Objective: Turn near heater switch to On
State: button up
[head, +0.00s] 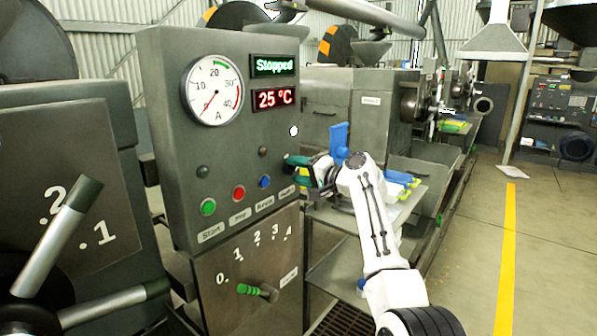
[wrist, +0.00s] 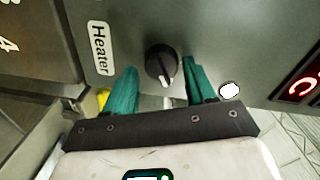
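The heater switch is a dark round knob (wrist: 160,62) with a white pointer mark, just above the "Heater" label (wrist: 100,48) on the grey panel. In the wrist view its pointer is toward the bottom of the picture, tilted slightly right. My gripper (wrist: 158,82) is open, with one teal finger on each side of the knob and visible space between fingers and knob. In the head view my gripper (head: 297,170) is at the panel's right edge and the knob is hidden behind it. The Heater label (head: 287,191) shows below it.
The panel (head: 175,130) carries a dial, a green "Stopped" display (head: 274,65), a "25 °C" display (head: 275,98), and green, red and blue buttons. A white round spot (head: 294,131) is above my gripper. A lever (head: 257,291) is below. Open floor lies right.

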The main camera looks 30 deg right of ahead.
jog(key=shift+o, duration=0.7)
jog(key=shift+a, duration=0.1)
jog(key=shift+s, duration=0.1)
jog(key=b+v, duration=0.2)
jog(key=v, duration=0.8)
jog(key=shift+s+d, duration=0.2)
jog(key=shift+d, duration=0.05)
